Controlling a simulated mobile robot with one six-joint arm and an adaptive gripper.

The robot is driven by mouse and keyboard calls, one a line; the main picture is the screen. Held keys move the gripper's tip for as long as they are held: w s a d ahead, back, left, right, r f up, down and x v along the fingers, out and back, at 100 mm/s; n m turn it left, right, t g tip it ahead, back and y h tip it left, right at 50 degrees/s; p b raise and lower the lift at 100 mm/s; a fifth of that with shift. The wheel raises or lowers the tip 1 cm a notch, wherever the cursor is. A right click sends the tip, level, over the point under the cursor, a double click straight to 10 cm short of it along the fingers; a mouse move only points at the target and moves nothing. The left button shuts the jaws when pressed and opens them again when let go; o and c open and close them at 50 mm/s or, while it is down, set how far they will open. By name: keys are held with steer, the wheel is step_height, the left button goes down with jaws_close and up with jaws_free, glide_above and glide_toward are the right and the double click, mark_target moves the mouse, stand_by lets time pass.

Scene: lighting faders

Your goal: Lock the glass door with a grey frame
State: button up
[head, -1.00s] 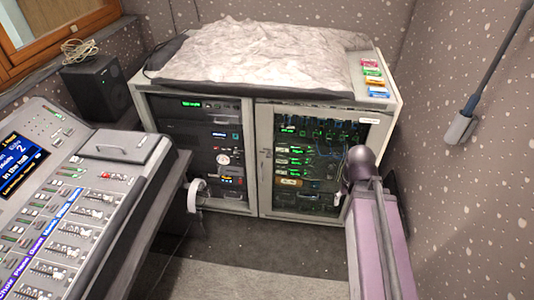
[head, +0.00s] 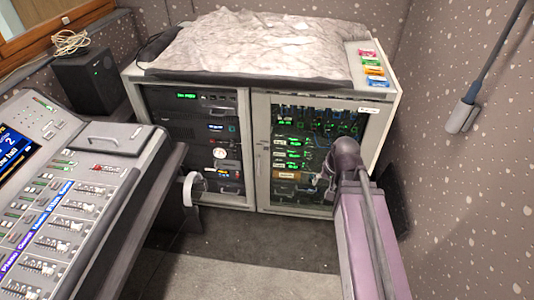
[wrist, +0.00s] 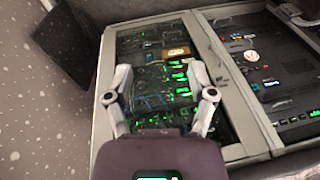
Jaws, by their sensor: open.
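The glass door with a grey frame (head: 262,160) is the right-hand door of the low rack cabinet and looks closed. Through its glass I see cables and green-lit devices. A small dark fitting sits on its left frame bar, too small to make out; the door also fills the middle of the wrist view (wrist: 219,98). My gripper (wrist: 161,72) is open and empty in front of the glass, its fingers spread apart. In the head view my arm covers the door's lower right, and the fingers are mostly hidden.
A rack without visible glass (head: 196,135) is left of the door. A grey rumpled cover (head: 265,42) lies on the cabinet top. Speckled wall (head: 465,190) is close at right. Carpet in front is clear.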

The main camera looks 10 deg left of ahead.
steer(key=w+a+f+m+t+y+b, duration=0.3)
steer(key=w+a+f+m+t+b, duration=0.3)
steer(key=w+a+b, duration=0.4)
steer(key=w+a+f+m+t+y+b, duration=0.4)
steer(key=w+a+m+b, duration=0.35)
steer(key=a+b, duration=0.4)
steer(key=m+t+h+b, duration=0.6)
steer(key=m+h+b, duration=0.2)
steer(key=m+b, duration=1.05)
glide_toward(266, 148)
steer(key=s+r+m+p, duration=0.1)
steer(key=s+p, duration=0.1)
steer(key=s, duration=0.2)
steer(key=shift+a+f+m+h+b, duration=0.3)
steer(key=shift+f+m+h+b, duration=0.25)
steer(key=shift+m, duration=0.55)
steer(key=w, duration=1.3)
steer(key=shift+w+d, duration=0.2)
steer(key=shift+w, duration=0.2)
jaws_close()
